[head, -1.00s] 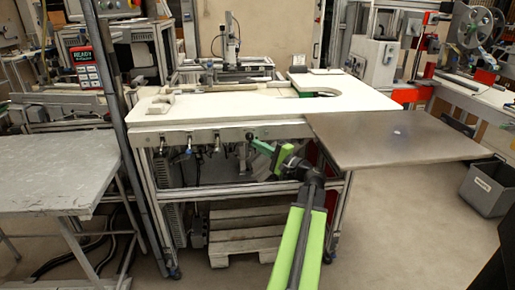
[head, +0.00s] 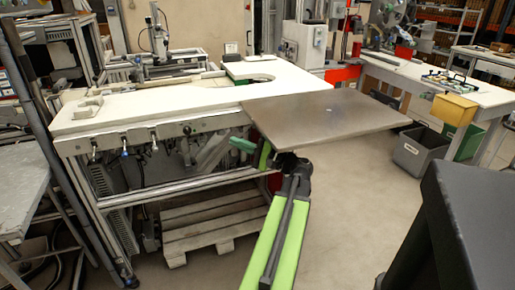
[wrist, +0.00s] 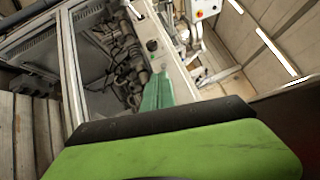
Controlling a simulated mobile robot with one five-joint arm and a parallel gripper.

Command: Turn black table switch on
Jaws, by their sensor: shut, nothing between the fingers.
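The black table switch (head: 187,130) is a small round knob on the metal front rail of the white-topped table (head: 150,104). In the wrist view the black switch (wrist: 151,45) shows on the pale rail, beyond my fingertips. My gripper (head: 242,145) has green fingers, shut and empty, to the right of the switch in the head view. In the wrist view my gripper (wrist: 158,90) points up toward the rail and looks apart from the switch. I cannot tell the switch's setting.
Several small valve levers (head: 125,148) hang from the rail left of the switch. A brown metal plate (head: 325,120) juts out at the table's right, above my arm. A wooden pallet (head: 215,225) lies under the table. Open floor (head: 345,220) lies to the right.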

